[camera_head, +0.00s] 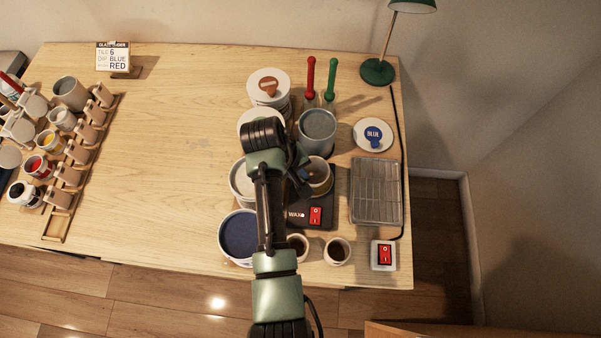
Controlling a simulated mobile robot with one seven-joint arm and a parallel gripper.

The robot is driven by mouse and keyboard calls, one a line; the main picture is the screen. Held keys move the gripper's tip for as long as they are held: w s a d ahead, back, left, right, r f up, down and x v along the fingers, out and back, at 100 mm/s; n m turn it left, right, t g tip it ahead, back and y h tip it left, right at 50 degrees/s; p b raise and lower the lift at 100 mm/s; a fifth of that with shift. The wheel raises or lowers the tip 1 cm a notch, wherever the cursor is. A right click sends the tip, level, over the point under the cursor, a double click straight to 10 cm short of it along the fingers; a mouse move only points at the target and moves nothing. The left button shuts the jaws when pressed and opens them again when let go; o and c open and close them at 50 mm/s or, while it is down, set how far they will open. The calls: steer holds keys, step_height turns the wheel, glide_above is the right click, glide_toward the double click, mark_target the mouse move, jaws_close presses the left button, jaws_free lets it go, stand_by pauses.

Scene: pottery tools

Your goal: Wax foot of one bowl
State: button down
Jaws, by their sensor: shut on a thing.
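My gripper (300,182) is mostly hidden behind my own arm, beside the left edge of a small round pot (321,177). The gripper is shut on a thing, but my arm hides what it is. The pot has a pale rim and tan contents and stands at the back of a black warmer (297,221) marked WAX, with a red switch. Two small cups or bowls with dark insides stand at the table's front: one (337,251) in the open, one (298,243) beside my arm. I cannot tell whether the held thing touches the pot.
A dark blue bucket (239,236) and pale buckets (270,86) line the left of my arm. A grey pot (317,129), wire-topped tray (376,191), BLUE disc (373,134) and red switch box (383,254) stand right. A rack (80,160) stands far left. The table's left middle is clear.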

steer(key=shift+f, duration=0.1)
steer(key=shift+f+b, duration=0.35)
steer(key=shift+f, duration=0.2)
steer(key=shift+r, duration=0.15)
steer(key=shift+r+p, duration=1.85)
steer(key=shift+p, duration=0.3)
